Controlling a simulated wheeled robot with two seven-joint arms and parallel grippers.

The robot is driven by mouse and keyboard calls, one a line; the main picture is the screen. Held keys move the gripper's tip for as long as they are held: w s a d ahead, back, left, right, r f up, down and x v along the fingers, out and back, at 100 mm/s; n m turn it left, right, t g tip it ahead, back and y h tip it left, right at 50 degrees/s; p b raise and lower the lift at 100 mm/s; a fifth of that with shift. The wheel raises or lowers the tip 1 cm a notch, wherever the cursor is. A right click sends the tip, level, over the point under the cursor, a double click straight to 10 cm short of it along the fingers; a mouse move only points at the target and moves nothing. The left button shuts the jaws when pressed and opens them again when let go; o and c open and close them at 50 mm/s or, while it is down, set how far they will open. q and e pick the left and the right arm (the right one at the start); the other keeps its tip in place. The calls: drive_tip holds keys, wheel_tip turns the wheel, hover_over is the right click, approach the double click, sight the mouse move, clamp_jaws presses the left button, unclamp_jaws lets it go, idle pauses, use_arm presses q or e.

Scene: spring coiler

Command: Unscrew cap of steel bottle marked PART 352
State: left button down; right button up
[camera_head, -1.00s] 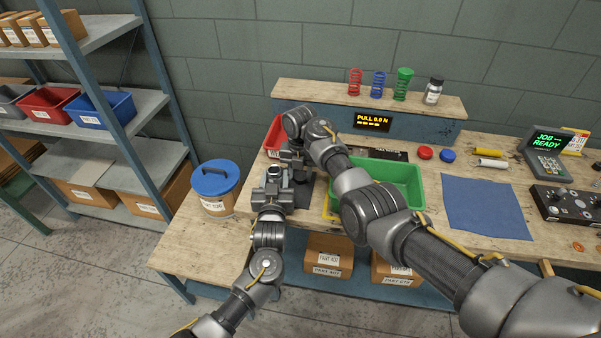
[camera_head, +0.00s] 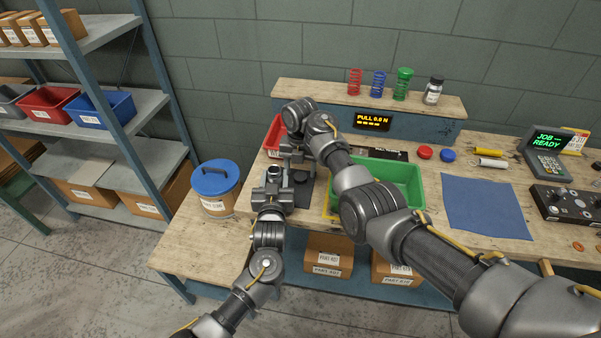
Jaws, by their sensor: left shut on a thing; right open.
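My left gripper (camera_head: 273,177) is shut on a small grey metal thing, apparently the steel bottle (camera_head: 274,172), at the left part of the bench. Jaws hide most of it and no PART 352 mark can be read. My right gripper (camera_head: 291,154) is open, pointing down just above and slightly right of the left gripper. Whether a cap is on the bottle cannot be told, as the grippers crowd the spot.
A dark mat (camera_head: 304,196) lies beside the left gripper. A red bin (camera_head: 272,137) stands behind, a green tray (camera_head: 408,173) to the right under my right arm, and a blue-lidded tub (camera_head: 213,180) to the left. A blue cloth (camera_head: 487,205) lies further right.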

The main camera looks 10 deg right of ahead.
sight(300, 176)
use_arm(q)
drive_tip(key=shift+f, duration=0.15)
use_arm(e)
wheel_tip(300, 176, up, 10)
use_arm(q)
drive_tip(key=c, duration=0.7)
unclamp_jaws()
drive_tip(key=s, duration=0.3)
drive_tip(key=s+a+b, duration=0.1)
drive_tip(key=s, duration=0.6)
drive_tip(key=shift+s+a, duration=0.2)
drive_tip(key=shift+s, duration=0.15)
use_arm(e)
drive_tip(key=shift+f, duration=0.75)
use_arm(q)
drive_tip(key=shift+s+a+p, duration=0.15)
drive_tip(key=shift+s+p, duration=0.4)
drive_tip(key=shift+s, duration=0.7)
drive_tip(key=shift+s+a+p, duration=0.1)
drive_tip(key=shift+s+p, duration=0.45)
drive_tip(key=shift+s, duration=0.7)
use_arm(e)
drive_tip(key=shift+r, duration=1.35)
